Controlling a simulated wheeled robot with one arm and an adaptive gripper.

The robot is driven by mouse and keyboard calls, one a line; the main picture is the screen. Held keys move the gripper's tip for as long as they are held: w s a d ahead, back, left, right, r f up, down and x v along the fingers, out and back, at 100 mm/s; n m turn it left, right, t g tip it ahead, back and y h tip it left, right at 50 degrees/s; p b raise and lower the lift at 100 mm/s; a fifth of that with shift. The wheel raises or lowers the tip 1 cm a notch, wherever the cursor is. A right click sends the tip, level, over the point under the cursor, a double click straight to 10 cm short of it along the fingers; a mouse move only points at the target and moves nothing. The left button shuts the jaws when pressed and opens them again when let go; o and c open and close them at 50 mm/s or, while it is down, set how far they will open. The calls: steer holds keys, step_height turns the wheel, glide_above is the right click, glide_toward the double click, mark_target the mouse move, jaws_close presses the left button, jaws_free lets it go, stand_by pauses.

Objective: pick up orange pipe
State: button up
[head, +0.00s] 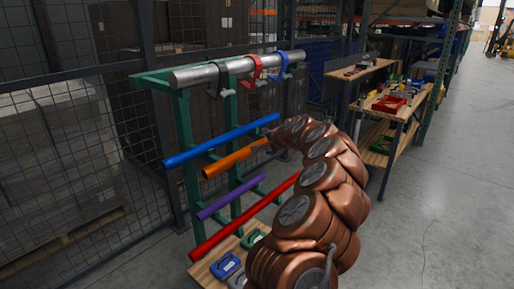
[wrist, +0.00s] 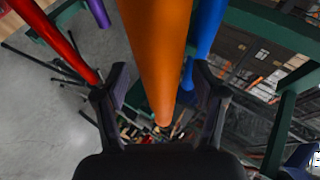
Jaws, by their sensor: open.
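The orange pipe (head: 233,158) lies across the arms of a green rack (head: 185,140) in the head view, between a blue pipe above and a purple pipe below. In the wrist view the orange pipe (wrist: 158,50) runs lengthwise between the two fingers of my gripper (wrist: 160,72). The fingers are open, with a visible gap on each side of the pipe. In the head view my brown arm reaches toward the pipe's right end and hides that end and most of my gripper.
The blue pipe (head: 220,140), purple pipe (head: 230,198) and red pipe (head: 243,220) share the rack. A grey bar (head: 210,73) with black, red and blue clamps tops it. Clamps lie on the wooden base (head: 205,272).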

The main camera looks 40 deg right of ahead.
jaws_close()
stand_by(0.4)
steer(key=shift+s+r+b, duration=0.1)
steer(key=shift+r+b, duration=0.45)
steer(key=shift+r, duration=1.3)
steer(key=s+a+b, duration=0.1)
steer(key=s+a, duration=0.2)
steer(key=s, duration=0.4)
steer(key=s+a+r+b, duration=0.1)
steer(key=s+a+b, duration=0.1)
steer(key=s+a, duration=0.2)
steer(key=s, duration=0.3)
steer(key=shift+r, duration=0.2)
steer(key=shift+s, duration=0.1)
